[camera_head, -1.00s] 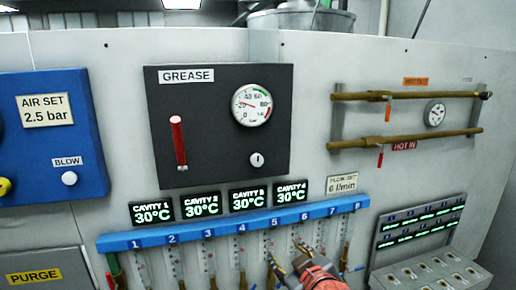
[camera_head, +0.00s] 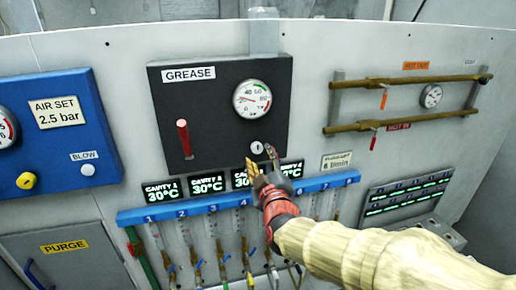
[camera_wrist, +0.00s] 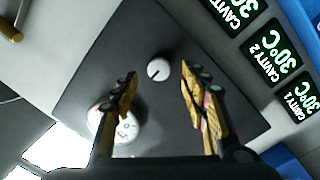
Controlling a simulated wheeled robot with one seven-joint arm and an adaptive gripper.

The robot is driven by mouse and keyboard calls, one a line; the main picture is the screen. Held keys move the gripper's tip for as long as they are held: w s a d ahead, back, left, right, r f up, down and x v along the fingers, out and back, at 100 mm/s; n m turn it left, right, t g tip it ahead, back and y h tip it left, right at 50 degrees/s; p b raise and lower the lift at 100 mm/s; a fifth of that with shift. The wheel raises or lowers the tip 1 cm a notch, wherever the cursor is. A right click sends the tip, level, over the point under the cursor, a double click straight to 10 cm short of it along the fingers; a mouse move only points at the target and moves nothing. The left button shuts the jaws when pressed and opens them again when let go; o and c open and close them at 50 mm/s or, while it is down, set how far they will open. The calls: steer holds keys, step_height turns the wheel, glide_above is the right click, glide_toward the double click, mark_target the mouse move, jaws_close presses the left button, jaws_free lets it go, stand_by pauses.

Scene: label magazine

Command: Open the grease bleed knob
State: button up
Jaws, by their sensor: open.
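The grease panel (camera_head: 215,85) is a dark plate with a "GREASE" label, a red-handled lever (camera_head: 184,138) and a round gauge (camera_head: 252,99). The small white bleed knob (camera_head: 257,147) sits below the gauge. In the wrist view the knob (camera_wrist: 158,69) lies ahead of my gripper, between the lines of its fingers, with a dark slot mark on its face. My gripper (camera_head: 262,161) is open and empty, just below the knob in the head view. The wrist view shows its fingers (camera_wrist: 158,85) spread apart, with no visible contact on the knob. The gauge is partly hidden by one finger there.
Cavity displays (camera_head: 208,184) and a blue flow manifold (camera_head: 180,211) with several tubes lie below the panel; my arm covers part of them. A blue air panel (camera_head: 75,130) is at left. Brass pipes (camera_head: 400,125) with red and orange handles are at right.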

mark_target(257, 150)
steer(key=shift+w+a+p, duration=0.2)
steer(key=shift+w+p, duration=0.05)
steer(key=shift+w, duration=0.75)
steer(key=shift+w+a+p, duration=0.2)
steer(key=shift+w, duration=0.8)
steer(key=c, duration=0.3)
steer(key=c, duration=0.8)
steer(key=shift+c, duration=0.3)
